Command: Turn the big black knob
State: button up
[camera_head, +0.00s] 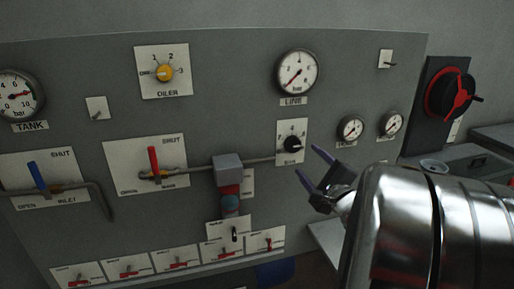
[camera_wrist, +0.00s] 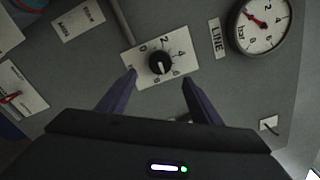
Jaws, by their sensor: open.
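The black knob (camera_head: 292,143) sits on a white numbered plate on the grey panel, below the LINE gauge. It has a light pointer mark. In the wrist view, the knob (camera_wrist: 160,63) lies ahead of the fingertips and between their lines, with the plate's numbers around it. My gripper (camera_head: 309,163) is open, with two dark purple fingers pointing at the panel. In the head view it is to the right of and slightly below the knob, apart from it. The fingers also show in the wrist view (camera_wrist: 160,78), with nothing between them.
The LINE gauge (camera_head: 297,72) is above the knob, and two small gauges (camera_head: 350,128) are to its right. A pipe with a grey block (camera_head: 228,169) is at its left. A yellow OILER knob (camera_head: 164,73), red lever (camera_head: 154,161) and red-black rotary switch (camera_head: 451,94) are farther off.

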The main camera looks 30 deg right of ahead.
aim_at(294, 147)
jog(key=x, duration=0.9)
jog(key=shift+w+f, duration=0.1)
jog(key=shift+w, duration=0.05)
jog(key=shift+c, duration=0.7)
jog(key=c, duration=0.9)
